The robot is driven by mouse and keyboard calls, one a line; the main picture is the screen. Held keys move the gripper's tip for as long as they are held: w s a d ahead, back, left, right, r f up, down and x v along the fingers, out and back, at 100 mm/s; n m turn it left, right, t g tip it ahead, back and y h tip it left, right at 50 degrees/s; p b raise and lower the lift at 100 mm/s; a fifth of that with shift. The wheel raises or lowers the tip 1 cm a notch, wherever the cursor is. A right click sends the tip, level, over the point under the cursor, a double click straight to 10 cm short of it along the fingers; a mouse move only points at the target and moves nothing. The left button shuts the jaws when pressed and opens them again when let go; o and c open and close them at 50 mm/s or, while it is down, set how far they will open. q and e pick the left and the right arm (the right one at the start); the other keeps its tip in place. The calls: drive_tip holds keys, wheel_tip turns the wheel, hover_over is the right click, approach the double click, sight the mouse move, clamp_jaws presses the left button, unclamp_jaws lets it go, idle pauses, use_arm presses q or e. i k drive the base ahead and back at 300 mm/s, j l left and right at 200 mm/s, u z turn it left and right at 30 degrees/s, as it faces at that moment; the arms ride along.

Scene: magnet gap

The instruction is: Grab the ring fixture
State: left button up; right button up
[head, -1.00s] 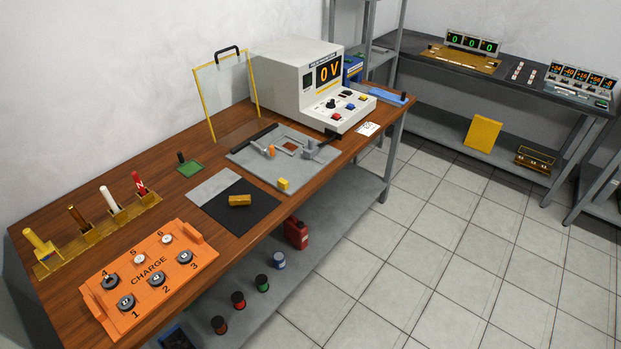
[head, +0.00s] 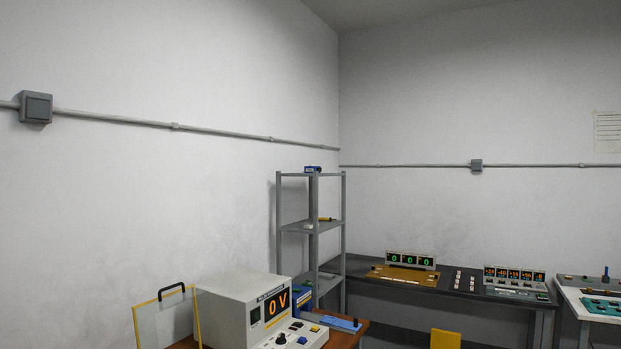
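I cannot make out a ring fixture in the head view now. The part of the wooden bench (head: 346,336) in view is only its far end at the bottom. On it stands a white power unit (head: 228,312) with an orange "0 V" display. A clear panel with a yellow frame and black handle (head: 172,290) stands to its left. Neither of my grippers is in view.
A grey shelf rack (head: 312,227) stands in the corner behind the bench. A dark table (head: 458,290) along the back wall holds a green-digit display (head: 411,260) and an orange-digit console (head: 514,280). A white table (head: 597,306) is at the right edge.

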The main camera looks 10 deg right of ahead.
sight(309, 169)
drive_tip(key=i+l+z, duration=0.25)
drive_tip(key=i+l, duration=0.15)
drive_tip(key=i+l+z, duration=0.55)
drive_tip(key=i, duration=0.35)
drive_tip(key=i+l+z, duration=0.15)
drive_tip(key=i+z, duration=0.15)
drive_tip(key=i, duration=0.2)
drive_tip(key=i+z, duration=0.25)
drive_tip(key=i, duration=0.2)
drive_tip(key=i+u, duration=0.1)
drive_tip(key=i, duration=0.45)
drive_tip(key=i+l+u, duration=0.1)
drive_tip(key=i, duration=0.5)
drive_tip(key=i+l+u, duration=0.1)
drive_tip(key=i, duration=0.45)
